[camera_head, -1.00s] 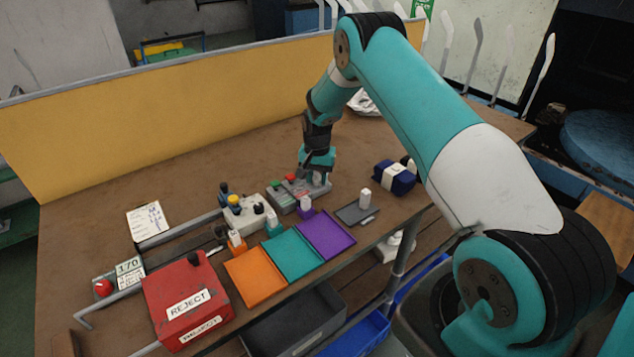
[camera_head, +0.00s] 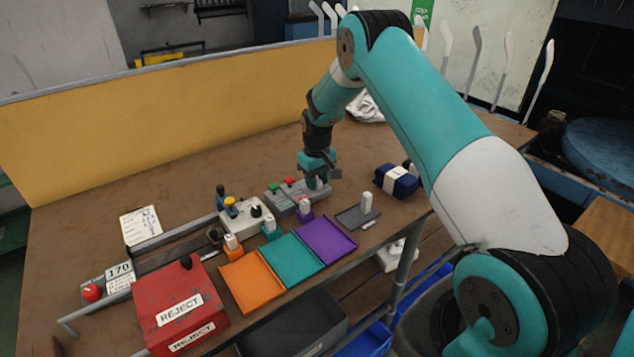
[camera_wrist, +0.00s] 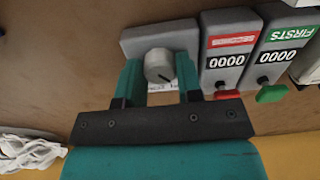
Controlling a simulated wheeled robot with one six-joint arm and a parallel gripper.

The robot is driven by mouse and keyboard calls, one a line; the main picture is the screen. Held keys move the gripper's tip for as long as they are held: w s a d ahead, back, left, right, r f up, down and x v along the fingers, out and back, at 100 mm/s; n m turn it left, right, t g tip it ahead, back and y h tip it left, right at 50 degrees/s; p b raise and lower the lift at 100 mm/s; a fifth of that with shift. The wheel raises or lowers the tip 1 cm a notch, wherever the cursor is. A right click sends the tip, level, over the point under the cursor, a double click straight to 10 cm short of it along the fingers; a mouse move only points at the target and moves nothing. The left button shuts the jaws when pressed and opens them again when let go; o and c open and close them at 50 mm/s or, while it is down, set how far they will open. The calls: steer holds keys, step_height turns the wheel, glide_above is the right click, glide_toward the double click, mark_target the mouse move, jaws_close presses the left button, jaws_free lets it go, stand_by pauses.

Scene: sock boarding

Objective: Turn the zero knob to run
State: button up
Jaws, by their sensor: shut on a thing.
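The zero knob (camera_wrist: 158,66) is a round light-grey knob with a dark pointer line, on a grey box (camera_wrist: 150,36) in the wrist view. My gripper (camera_wrist: 160,82) has one teal finger on each side of the knob and is shut on it. A label below the knob is partly covered by my gripper and cannot be read in full. In the head view my gripper (camera_head: 317,185) points down at the right end of the grey counter unit, and the knob is hidden there.
Two counters reading 0000 sit beside the knob box, one with a red lever (camera_wrist: 226,95), one with a green lever (camera_wrist: 272,93). Orange, teal and purple trays (camera_head: 325,241) and a red REJECT box (camera_head: 180,318) lie nearer. A navy bundle (camera_head: 402,187) lies to the right.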

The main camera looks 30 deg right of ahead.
steer(key=shift+n, duration=0.6)
steer(key=o, duration=0.9)
steer(key=shift+o, duration=0.2)
step_height(320, 180, up, 18)
steer(key=b, duration=0.2)
steer(key=shift+f, duration=0.25)
